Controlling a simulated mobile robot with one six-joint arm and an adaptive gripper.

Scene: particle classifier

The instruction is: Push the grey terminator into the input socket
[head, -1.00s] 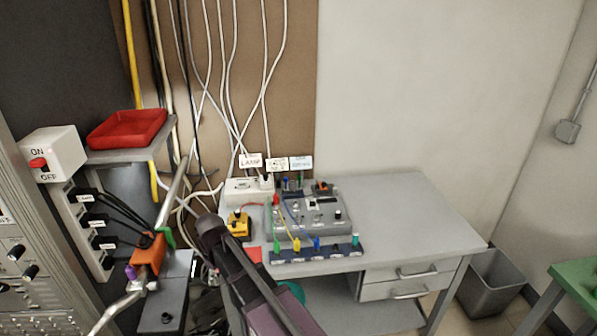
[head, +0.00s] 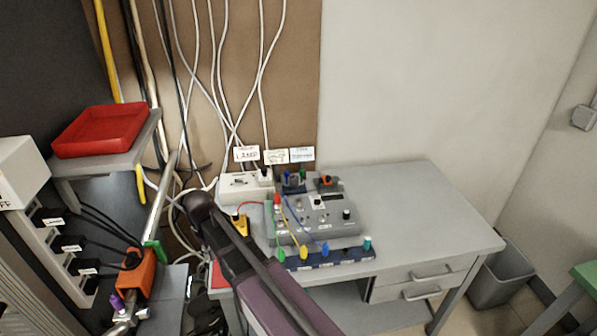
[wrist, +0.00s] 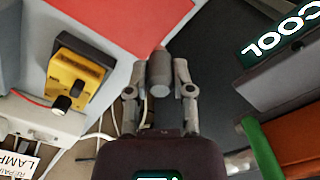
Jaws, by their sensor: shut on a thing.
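In the wrist view, my gripper (wrist: 159,88) is shut on a grey cylinder, which looks like the grey terminator (wrist: 159,72). It sits between the two fingertips, with its round end facing the camera. A red surface and a dark gap lie beyond it. The grey classifier box (head: 340,222) with knobs and coloured leads stands on the desk. I cannot tell which opening is the input socket.
A yellow box (wrist: 75,80) with a black knob is left of the gripper in the wrist view. A red tray (head: 70,150) sits on a shelf. The desk's right side is clear.

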